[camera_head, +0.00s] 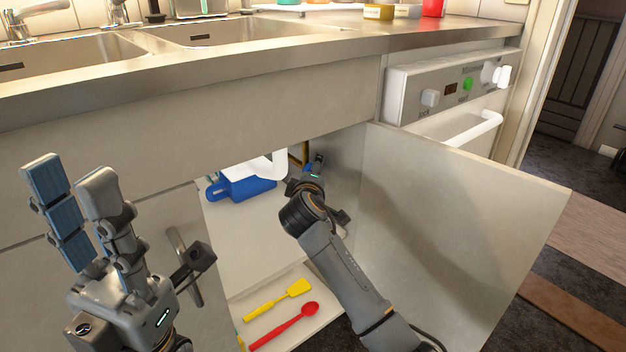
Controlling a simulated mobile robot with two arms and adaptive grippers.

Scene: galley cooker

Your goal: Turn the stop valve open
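I cannot make out the stop valve; the inside of the open cabinet under the sink is partly hidden by my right arm. My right gripper (316,166) reaches deep into this cabinet, near its right wall, beside a white pipe (277,167). It is small and mostly covered by its own wrist, so I cannot tell if it is open or shut or touching anything. My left gripper (72,178) is raised at the left, outside the cabinet, in front of the closed front. Its fingers are apart with nothing between them.
The open cabinet door (465,225) stands out to the right of my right arm.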

